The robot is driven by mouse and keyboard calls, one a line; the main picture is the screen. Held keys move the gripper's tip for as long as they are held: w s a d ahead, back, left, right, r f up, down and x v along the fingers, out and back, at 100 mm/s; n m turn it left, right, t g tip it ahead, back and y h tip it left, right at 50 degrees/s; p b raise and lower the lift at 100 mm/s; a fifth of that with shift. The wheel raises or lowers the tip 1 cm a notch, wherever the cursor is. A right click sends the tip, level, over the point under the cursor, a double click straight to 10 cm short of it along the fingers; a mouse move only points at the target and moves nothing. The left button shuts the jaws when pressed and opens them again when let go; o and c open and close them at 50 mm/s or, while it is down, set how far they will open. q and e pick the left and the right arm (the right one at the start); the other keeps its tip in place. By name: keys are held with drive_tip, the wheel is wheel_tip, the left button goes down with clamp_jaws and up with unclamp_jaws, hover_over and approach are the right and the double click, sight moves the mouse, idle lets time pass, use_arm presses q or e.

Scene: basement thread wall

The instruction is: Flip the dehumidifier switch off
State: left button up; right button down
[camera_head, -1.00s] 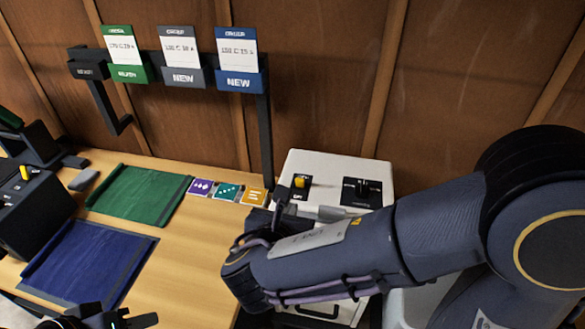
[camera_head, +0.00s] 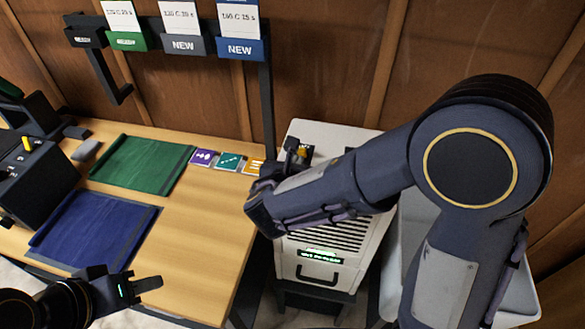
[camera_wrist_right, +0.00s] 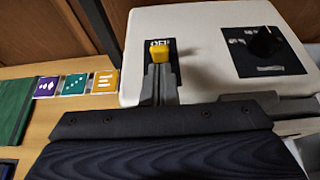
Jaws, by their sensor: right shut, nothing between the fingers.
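The white dehumidifier (camera_head: 340,132) stands right of the table. Its yellow switch (camera_wrist_right: 160,51) sits on a small black plate in the right wrist view, with partly covered lettering behind it; it also shows small in the head view (camera_head: 302,151). My right gripper (camera_wrist_right: 159,73) is shut and empty, its fingertips right at the near side of the yellow switch. I cannot tell whether they touch it. A green-lit display (camera_head: 320,256) shows on the dehumidifier's front. My left gripper (camera_head: 138,285) is low at the table's front edge, away from the dehumidifier; its finger opening is unclear.
A black dial (camera_wrist_right: 264,42) sits on a panel right of the switch. Purple, teal and orange cards (camera_head: 229,162) lie left of the dehumidifier. A dark post with labelled holders (camera_head: 240,46) rises behind. Green (camera_head: 142,163) and blue (camera_head: 92,232) mats cover the table's left.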

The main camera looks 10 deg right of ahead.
drive_tip(key=shift+x, duration=0.75)
